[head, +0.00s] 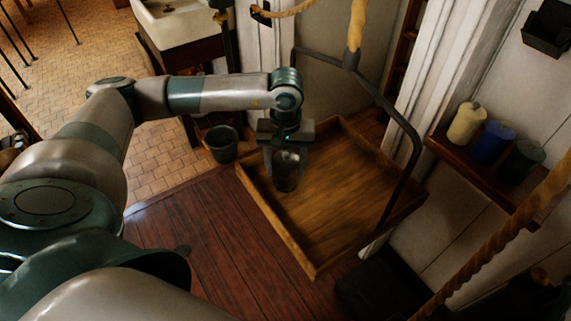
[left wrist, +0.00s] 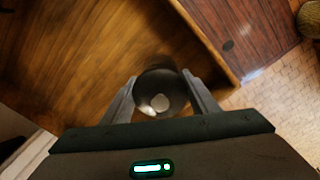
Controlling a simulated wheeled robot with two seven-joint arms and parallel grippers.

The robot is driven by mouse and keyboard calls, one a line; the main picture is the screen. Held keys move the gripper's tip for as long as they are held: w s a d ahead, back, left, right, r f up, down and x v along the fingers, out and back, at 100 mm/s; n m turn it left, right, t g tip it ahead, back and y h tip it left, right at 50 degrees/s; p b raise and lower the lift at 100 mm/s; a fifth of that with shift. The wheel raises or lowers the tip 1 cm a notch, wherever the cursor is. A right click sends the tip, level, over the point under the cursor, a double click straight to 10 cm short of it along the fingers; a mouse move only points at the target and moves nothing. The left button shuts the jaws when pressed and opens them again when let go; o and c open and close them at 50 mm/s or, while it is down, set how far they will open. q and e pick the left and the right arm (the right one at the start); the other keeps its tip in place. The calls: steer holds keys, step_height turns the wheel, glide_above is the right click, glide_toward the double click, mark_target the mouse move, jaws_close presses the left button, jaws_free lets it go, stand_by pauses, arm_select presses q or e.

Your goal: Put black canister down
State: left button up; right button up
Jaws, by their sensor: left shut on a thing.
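The black canister (head: 286,178) is between the fingers of my left gripper (head: 287,172), over the left part of a wooden tray (head: 350,190). In the left wrist view the round dark canister (left wrist: 161,92) sits between the two fingers of the left gripper (left wrist: 165,100), which is shut on it. The wooden tray floor (left wrist: 80,50) lies beneath it. I cannot tell whether the canister's bottom touches the tray. My right gripper is not in view.
The tray has a raised rim and a dark metal frame (head: 405,130) above it with a rope. The rest of the tray floor is bare. Yellow (head: 467,123), blue (head: 492,143) and dark green (head: 522,160) canisters stand on a wall shelf. A dark bucket (head: 221,143) stands left of the tray.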

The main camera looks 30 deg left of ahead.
arm_select(q)
steer(key=shift+f, duration=0.1)
steer(key=o, duration=1.4)
steer(key=shift+r, duration=0.25)
step_height(320, 180, up, 10)
steer(key=b, duration=0.5)
steer(key=shift+r, duration=0.9)
